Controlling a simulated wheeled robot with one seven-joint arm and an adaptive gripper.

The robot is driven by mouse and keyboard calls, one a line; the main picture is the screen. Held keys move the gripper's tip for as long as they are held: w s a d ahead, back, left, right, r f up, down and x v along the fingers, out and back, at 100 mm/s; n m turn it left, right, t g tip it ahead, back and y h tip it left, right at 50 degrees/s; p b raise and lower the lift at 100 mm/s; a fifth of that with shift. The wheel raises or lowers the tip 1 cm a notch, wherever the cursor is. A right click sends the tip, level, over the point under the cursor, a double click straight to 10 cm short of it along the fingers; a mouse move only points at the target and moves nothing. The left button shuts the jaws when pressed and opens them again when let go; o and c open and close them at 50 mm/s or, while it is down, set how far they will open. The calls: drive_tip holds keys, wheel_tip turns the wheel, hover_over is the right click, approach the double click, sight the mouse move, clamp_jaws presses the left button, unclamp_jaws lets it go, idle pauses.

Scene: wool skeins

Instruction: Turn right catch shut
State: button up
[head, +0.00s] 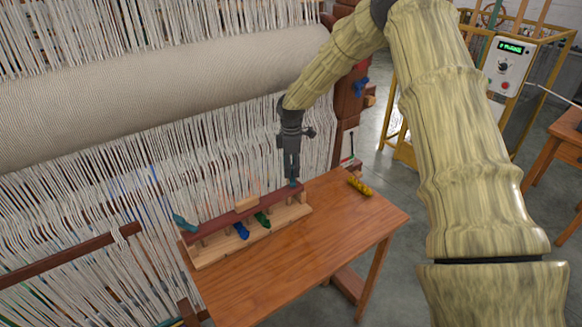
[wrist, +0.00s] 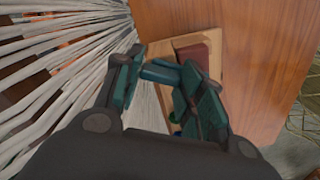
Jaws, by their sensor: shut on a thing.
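A low wooden rack (head: 210,254) stands on the table, with a dark red bar (head: 222,226) lying along its top. The right catch (head: 295,185) is a small teal piece at the bar's right end. My gripper (head: 292,178) points down over that end and is shut on the right catch. In the wrist view a teal piece (wrist: 160,72) lies between my fingertips. The fingers hide much of the catch, so I cannot tell its exact angle. The left catch (head: 184,222), also teal, sits slanted at the bar's left end.
A blue skein (head: 241,230) and a green skein (head: 262,219) show under the bar, which has a pale wooden block (head: 246,204) on top. A yellow skein (head: 360,187) lies on the table (head: 330,235) at right. Loom threads (head: 130,195) hang close behind. The table's front is clear.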

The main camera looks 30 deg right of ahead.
sight(292, 168)
drive_tip(key=shift+d, duration=0.1)
idle(0.4)
drive_tip(key=o, duration=1)
drive_tip(key=shift+d, duration=0.1)
drive_tip(key=shift+r, duration=0.35)
wheel_tip(292, 168, up, 11)
drive_tip(key=shift+r, duration=0.1)
